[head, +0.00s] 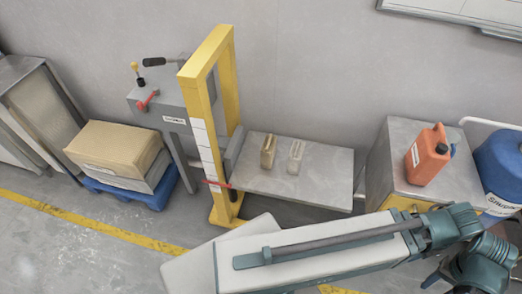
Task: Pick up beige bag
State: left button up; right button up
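A small upright tan-beige item (268,150), which looks like the beige bag, stands on the grey metal table (320,180) near its left end. A paler, whitish container of similar size (295,157) stands just to its right, with a small gap between them. Neither of my grippers is in view. Pale and teal links of one of my arms cross the lower right of the head view, in front of the table and apart from the bag.
A yellow frame (222,125) stands at the table's left, by a grey machine with levers (160,98). An orange canister (428,155) stands on a grey cabinet (385,165), beside a blue drum (503,160).

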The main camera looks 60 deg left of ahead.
aim_at(269, 149)
jog(key=u, duration=2.05)
jog(key=k+l+z, duration=0.15)
jog(key=k+z, duration=0.2)
jog(key=k, duration=0.2)
